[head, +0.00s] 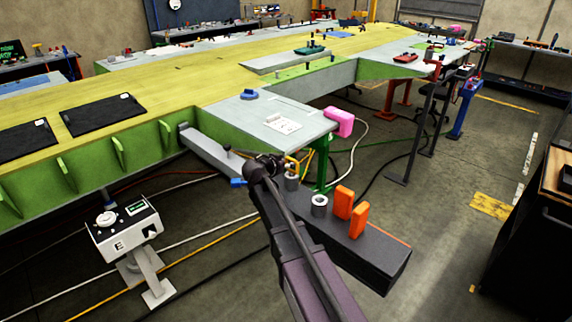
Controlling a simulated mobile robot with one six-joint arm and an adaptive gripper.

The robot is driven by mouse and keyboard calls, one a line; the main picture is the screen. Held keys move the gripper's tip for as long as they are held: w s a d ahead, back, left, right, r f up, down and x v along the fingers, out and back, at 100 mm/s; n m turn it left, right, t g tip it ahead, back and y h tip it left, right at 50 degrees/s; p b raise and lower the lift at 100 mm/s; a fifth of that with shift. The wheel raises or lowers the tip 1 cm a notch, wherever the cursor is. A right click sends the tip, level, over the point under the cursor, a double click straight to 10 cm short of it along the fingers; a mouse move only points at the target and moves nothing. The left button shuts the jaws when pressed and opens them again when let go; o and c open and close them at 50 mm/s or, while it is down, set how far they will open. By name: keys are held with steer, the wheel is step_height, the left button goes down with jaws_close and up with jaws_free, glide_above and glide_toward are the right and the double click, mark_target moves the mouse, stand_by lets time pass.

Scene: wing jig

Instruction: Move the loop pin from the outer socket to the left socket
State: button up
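A yellow loop (293,165), which looks like the top of the loop pin, shows just right of my gripper (272,164). It stands above a grey cylindrical socket (292,183) on a long dark beam (378,254). I cannot tell whether the pin is in this socket or above it. A second grey socket (319,205), nearer the beam's front end, shows an open top with no pin. My gripper is small and dark here, partly hidden by my own arm. I cannot tell whether its fingers are open or touch the loop. Any socket behind the arm is hidden.
Two orange blocks (343,201) (358,221) stand upright on the beam, right of the sockets. A blue piece (238,183) lies by the gripper's left. The green-edged wing (190,92) lies behind, with a pink block (339,121) at its corner. Cables cross the floor.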

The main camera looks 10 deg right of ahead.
steer(key=shift+r, duration=0.1)
stand_by(0.3)
steer(key=shift+r+p, duration=0.35)
steer(key=shift+p, duration=0.05)
steer(key=p+v, duration=0.4)
steer(key=v, duration=0.8)
steer(key=shift+f, duration=0.1)
steer(key=s+d+f+n+g+y, duration=0.25)
steer(key=s+d+f+g, duration=0.25)
steer(key=s+d+f, duration=0.3)
steer(key=s+f+n+g+y, duration=0.1)
steer(key=s+n+g+y, duration=0.1)
steer(key=s, duration=0.5)
steer(key=s+f+n+g+y, duration=0.2)
steer(key=s+n+y, duration=0.1)
steer(key=s+y, duration=0.2)
steer(key=shift+s+d+f+n+g, duration=0.25)
steer(key=shift+s+d+n+g, duration=0.2)
steer(key=shift+s, duration=0.95)
